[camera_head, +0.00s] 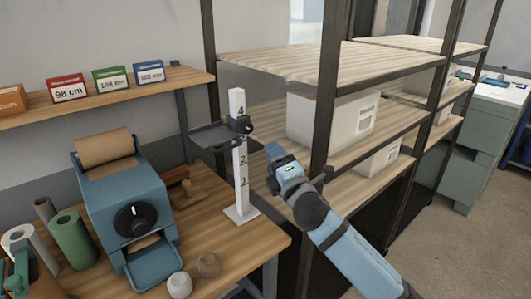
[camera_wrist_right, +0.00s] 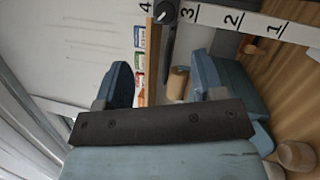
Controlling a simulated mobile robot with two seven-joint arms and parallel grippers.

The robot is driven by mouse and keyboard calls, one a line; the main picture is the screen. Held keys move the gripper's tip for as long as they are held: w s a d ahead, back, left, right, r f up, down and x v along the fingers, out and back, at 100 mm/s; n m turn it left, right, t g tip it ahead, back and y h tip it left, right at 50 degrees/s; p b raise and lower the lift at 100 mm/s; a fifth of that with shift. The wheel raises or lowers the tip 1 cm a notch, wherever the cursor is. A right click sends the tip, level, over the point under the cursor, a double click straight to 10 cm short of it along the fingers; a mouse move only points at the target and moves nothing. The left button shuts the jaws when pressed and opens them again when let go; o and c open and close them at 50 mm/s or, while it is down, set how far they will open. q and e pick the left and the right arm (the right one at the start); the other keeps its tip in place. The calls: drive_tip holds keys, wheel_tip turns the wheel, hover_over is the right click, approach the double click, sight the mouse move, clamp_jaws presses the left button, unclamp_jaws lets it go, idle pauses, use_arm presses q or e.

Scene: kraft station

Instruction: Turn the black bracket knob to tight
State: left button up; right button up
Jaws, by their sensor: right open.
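The black bracket knob (camera_head: 246,125) sits on the side of a black bracket (camera_head: 212,136), which is mounted near the top of a white upright post (camera_head: 241,175) numbered 1 to 4. In the right wrist view the knob (camera_wrist_right: 165,12) is round and dark with a light pointer mark, near the top edge beside the 3 and 4. My right gripper (camera_head: 273,168) is open and empty, to the right of the post and below the knob, apart from both. Its two blue fingers (camera_wrist_right: 160,78) frame empty space in the wrist view. My left gripper is not in view.
A blue dispenser (camera_head: 125,205) with a brown roll stands on the wooden bench left of the post. A dark rack upright (camera_head: 325,110) and shelves with white boxes (camera_head: 335,115) stand close to my right arm. Small coloured boxes line a wall shelf (camera_head: 120,92).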

sight(249, 130)
drive_tip(key=w+a+n+y, duration=0.1)
drive_tip(key=w+n, duration=0.2)
drive_tip(key=w, duration=0.1)
drive_tip(key=w+a+r+n+y, duration=0.1)
drive_tip(key=w+a+n, duration=0.1)
drive_tip(key=w+n, duration=0.2)
drive_tip(key=w+a+n+y, duration=0.1)
drive_tip(key=w+a+n, duration=0.1)
drive_tip(key=w+n, duration=0.1)
drive_tip(key=shift+w+a+r+n+y, duration=0.1)
drive_tip(key=shift+w+r+n+y, duration=0.1)
drive_tip(key=shift+w, duration=0.25)
drive_tip(key=shift+w+a+r+n+y, duration=0.1)
drive_tip(key=shift+w+n, duration=0.1)
drive_tip(key=shift+w, duration=0.2)
drive_tip(key=shift+p, duration=0.3)
drive_tip(key=c, duration=0.9)
